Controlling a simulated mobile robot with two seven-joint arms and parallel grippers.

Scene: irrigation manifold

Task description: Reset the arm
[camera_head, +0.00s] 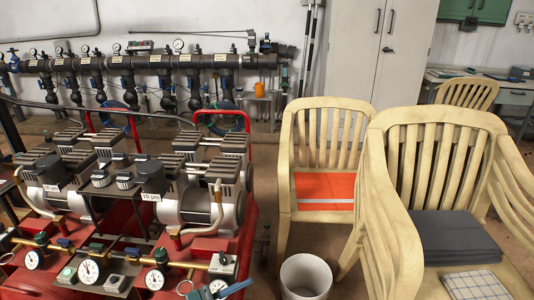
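Neither of my grippers shows in the head view, and no part of my arms can be made out. A blue-handled part (232,288) lies at the bottom edge by the gauges, cut off by the frame.
A white bucket (305,277) stands between compressor and chairs. A pipe manifold (150,62) runs along the back wall.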

